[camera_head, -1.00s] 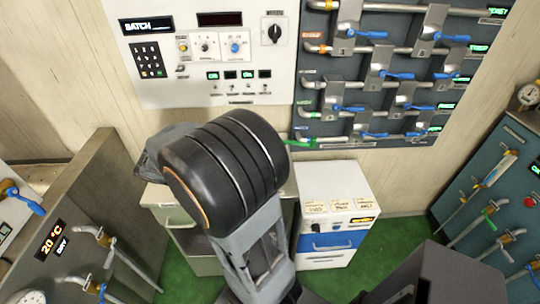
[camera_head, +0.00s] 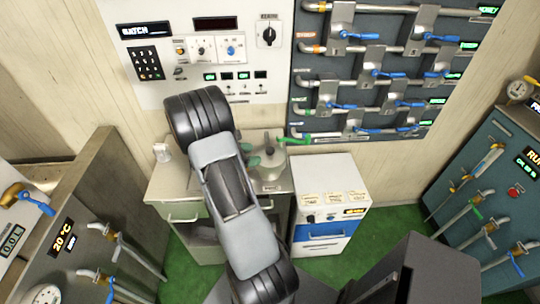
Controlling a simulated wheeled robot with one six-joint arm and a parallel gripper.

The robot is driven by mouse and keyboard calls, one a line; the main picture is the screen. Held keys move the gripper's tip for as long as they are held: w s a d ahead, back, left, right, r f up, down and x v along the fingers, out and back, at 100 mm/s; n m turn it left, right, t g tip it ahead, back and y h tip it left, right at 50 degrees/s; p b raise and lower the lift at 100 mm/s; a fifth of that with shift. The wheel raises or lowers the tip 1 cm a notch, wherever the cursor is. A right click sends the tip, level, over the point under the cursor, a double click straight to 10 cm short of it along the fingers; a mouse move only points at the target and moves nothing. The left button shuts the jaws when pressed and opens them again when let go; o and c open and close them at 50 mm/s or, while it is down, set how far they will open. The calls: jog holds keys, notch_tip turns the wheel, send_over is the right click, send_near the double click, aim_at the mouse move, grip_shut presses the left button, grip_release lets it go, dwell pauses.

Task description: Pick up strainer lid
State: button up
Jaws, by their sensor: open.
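A grey metal vessel with a round lid-like top (camera_head: 270,160) stands on the counter at the centre, just right of my arm. I cannot tell for sure whether this top is the strainer lid. Small green parts (camera_head: 254,161) show at its left side, beside my arm; what they belong to is unclear. My arm rises from the bottom centre to its dark elbow over the counter and covers part of the vessel's surroundings. My gripper cannot be made out; the arm appears to hide it.
The counter (camera_head: 168,190) carries a small pale container (camera_head: 162,152) at its left. A white-and-blue drawer cabinet (camera_head: 326,210) stands to its right. A valve panel (camera_head: 380,75) and a control panel (camera_head: 205,50) are on the wall behind. Green floor (camera_head: 385,225) is clear on the right.

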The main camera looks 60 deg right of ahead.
aim_at(269, 150)
jog(key=s+d, duration=0.1)
jog(key=s+d+p, duration=0.1)
jog(key=d, duration=0.1)
jog(key=s+d, duration=0.1)
jog(key=shift+d+f, duration=0.25)
jog(key=shift+d, duration=0.15)
jog(key=shift+s+d+f, duration=0.3)
jog(key=shift+s+d, duration=0.05)
jog(key=shift+d, duration=0.15)
jog(key=c, duration=1.1)
